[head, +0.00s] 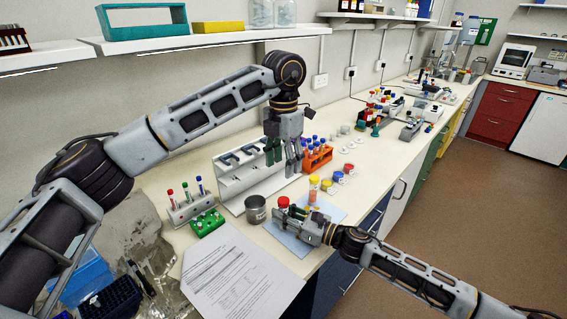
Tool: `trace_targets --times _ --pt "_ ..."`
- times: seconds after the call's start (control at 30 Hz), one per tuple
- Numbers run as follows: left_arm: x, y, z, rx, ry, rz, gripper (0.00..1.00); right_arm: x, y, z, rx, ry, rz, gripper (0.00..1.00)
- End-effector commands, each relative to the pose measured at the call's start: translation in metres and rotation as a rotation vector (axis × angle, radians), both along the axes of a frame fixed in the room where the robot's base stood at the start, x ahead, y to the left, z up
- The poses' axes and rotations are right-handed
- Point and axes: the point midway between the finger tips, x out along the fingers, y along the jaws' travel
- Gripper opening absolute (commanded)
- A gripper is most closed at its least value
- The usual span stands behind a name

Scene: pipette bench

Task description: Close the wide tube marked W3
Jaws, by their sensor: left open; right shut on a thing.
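My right gripper (287,214) reaches in from the right, low over a pale blue mat (290,243). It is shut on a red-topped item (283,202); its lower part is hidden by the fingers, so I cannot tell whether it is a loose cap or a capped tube. A wide tube (313,192) with a yellow-orange top stands upright just right of the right gripper. My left gripper (285,165) is open, pointing down above the bench, between the white rack and the orange rack. No W3 marking is readable.
A white pipette stand (232,187), an orange tube rack (318,160), a metal cup (255,209) and a green rack (206,223) crowd nearby. A paper sheet (238,275) lies at front.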

Motion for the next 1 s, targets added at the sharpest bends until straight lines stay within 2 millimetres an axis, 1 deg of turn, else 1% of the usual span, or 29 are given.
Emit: trace_targets --times 0.03,0.07,0.23,0.67,0.87,1.0 --pt "0.0 0.0 0.0 0.0 0.0 0.0 0.52 0.0 0.0 0.0 0.0 0.0 0.0 0.0" --pt "0.0 0.0 0.0 0.0 0.0 0.0 0.52 0.0 0.0 0.0 0.0 0.0 0.0 0.27" --pt "0.0 0.0 0.0 0.0 0.0 0.0 0.52 0.0 0.0 0.0 0.0 0.0 0.0 0.48" --pt "0.0 0.0 0.0 0.0 0.0 0.0 0.52 -0.001 -0.002 0.0 0.0 0.0 0.0 0.48" --pt "0.0 0.0 0.0 0.0 0.0 0.0 0.52 -0.005 -0.01 -0.001 -0.001 0.001 -0.002 0.48" --pt "0.0 0.0 0.0 0.0 0.0 0.0 0.52 -0.011 -0.019 -0.001 -0.001 0.002 -0.002 0.48"
